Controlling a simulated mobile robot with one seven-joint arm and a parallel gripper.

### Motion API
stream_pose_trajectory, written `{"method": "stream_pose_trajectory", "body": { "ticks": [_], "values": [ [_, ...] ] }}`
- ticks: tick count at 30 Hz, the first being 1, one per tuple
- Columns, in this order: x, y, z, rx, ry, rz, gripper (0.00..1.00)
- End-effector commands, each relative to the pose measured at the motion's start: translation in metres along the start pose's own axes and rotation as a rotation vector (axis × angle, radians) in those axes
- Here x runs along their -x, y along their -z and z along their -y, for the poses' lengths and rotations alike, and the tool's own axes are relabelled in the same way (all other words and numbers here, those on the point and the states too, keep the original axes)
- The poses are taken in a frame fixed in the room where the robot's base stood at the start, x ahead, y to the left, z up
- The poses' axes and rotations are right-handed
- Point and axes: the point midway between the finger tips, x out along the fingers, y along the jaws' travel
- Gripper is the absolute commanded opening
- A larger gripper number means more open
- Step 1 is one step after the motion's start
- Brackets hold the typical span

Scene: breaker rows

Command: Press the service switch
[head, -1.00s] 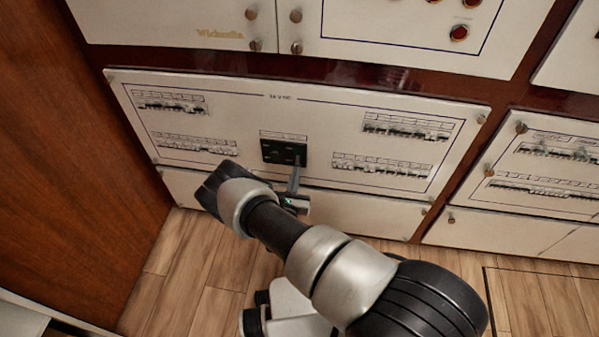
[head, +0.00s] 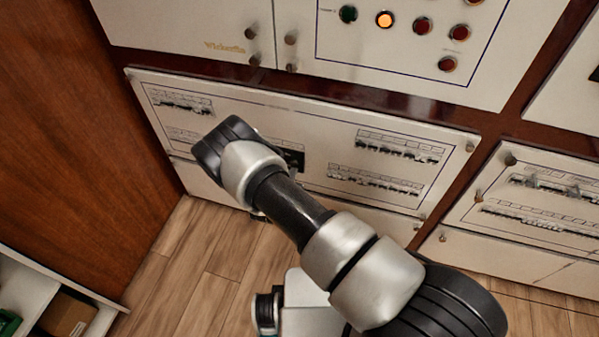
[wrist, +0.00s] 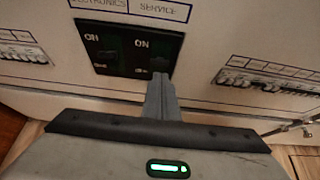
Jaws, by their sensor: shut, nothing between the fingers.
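The black switch plate (wrist: 125,50) has two switches side by side, each with "ON" printed above. The label above the right one reads SERVICE; the left label is cut off. The service switch (wrist: 160,63) is on the right half, directly above my gripper's fingertips. My gripper (wrist: 160,78) is shut and empty, its fingers at the plate's lower edge; I cannot tell whether they touch the switch. In the head view the plate (head: 293,158) is mostly hidden behind my arm, and the fingers are hidden too.
Breaker rows (head: 397,147) (wrist: 268,80) flank the plate on the cream panel. Above is a panel with round indicators, one lit orange (head: 384,19). A wooden wall (head: 75,140) stands on the left, and a white shelf (head: 35,285) at lower left. Wooden floor lies below.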

Motion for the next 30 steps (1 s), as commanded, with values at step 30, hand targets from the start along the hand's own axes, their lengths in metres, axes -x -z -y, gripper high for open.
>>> {"method": "stream_pose_trajectory", "body": {
  "ticks": [30],
  "values": [
    [0.01, -0.013, -0.002, 0.002, 0.0, 0.001, 0.0]
  ]
}}
